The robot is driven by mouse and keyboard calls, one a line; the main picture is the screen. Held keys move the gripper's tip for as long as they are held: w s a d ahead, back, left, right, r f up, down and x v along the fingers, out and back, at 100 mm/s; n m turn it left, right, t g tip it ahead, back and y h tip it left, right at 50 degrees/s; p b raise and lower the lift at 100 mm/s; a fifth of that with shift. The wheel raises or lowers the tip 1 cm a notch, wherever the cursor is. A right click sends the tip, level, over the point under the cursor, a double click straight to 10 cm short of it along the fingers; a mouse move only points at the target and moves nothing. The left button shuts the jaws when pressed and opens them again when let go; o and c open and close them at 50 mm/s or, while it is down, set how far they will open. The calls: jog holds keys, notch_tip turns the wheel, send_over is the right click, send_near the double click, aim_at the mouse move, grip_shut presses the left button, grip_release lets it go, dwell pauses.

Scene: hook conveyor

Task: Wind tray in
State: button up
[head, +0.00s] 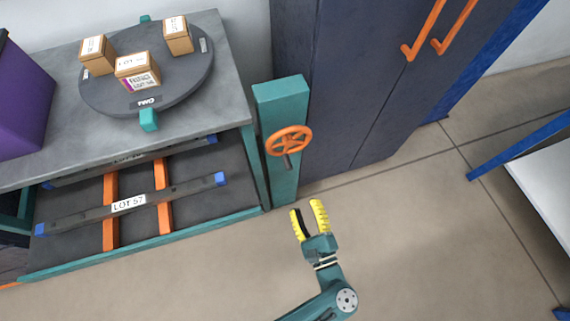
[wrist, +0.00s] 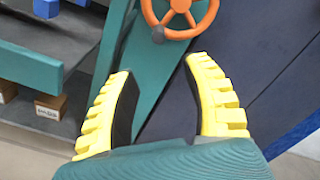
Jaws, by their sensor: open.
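An orange handwheel (head: 289,141) with a dark crank knob (head: 287,163) is mounted on the teal post (head: 281,92) at the right end of the workbench. The wheel (wrist: 180,12) also shows at the top of the wrist view, partly cut off, with its knob at the lower left. A dark tray (head: 75,208) with orange strips lies under the bench top, bearing bars, one labelled LOT 57. My gripper (head: 309,206) is open and empty, with yellow ribbed fingers, below and slightly right of the wheel, apart from it. Its fingers (wrist: 160,88) frame the teal post in the wrist view.
A round grey turntable (head: 112,99) with small cartons stands on the bench top (head: 225,110). A purple box (head: 18,98) is at the left. A dark cabinet (head: 345,80) with orange handles stands right of the post. Floor in front is clear.

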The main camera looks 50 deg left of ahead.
aim_at(289, 165)
jog(key=b+x, duration=0.4)
jog(key=x, duration=1)
grip_shut()
